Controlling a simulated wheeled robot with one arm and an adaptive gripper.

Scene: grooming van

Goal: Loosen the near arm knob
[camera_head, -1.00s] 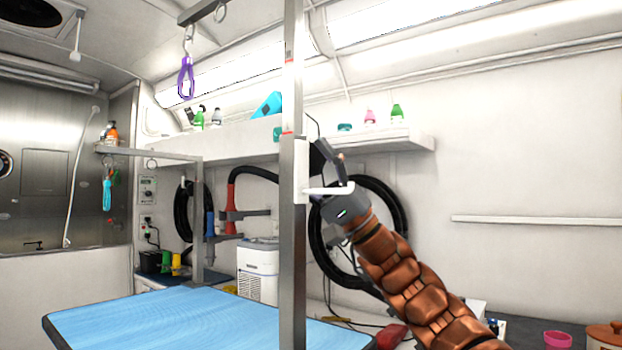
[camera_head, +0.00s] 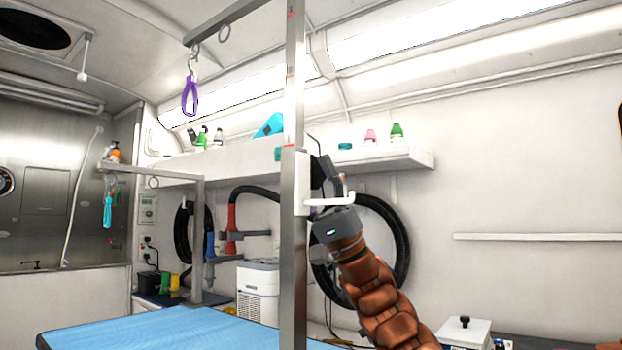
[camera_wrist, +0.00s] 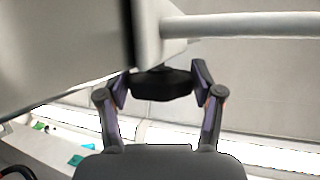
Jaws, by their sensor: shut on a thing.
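The near arm knob (camera_wrist: 162,86) is a dark, ridged knob under the white clamp block in the wrist view. My gripper (camera_wrist: 160,82) has one finger on each side of it, shut on it. In the head view my gripper (camera_head: 326,180) is beside the upright steel post (camera_head: 293,230), at the white clamp block (camera_head: 302,182) with its white bar (camera_head: 332,201). The knob itself is largely hidden there by the fingers and clamp. The overhead arm (camera_head: 222,22) runs left from the post near the top.
A purple loop (camera_head: 190,97) hangs from the overhead arm. The blue grooming table (camera_head: 160,330) lies below. A wall shelf (camera_head: 400,162) with bottles and a coiled black hose (camera_head: 400,235) are behind my arm. The wall at right is mostly clear.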

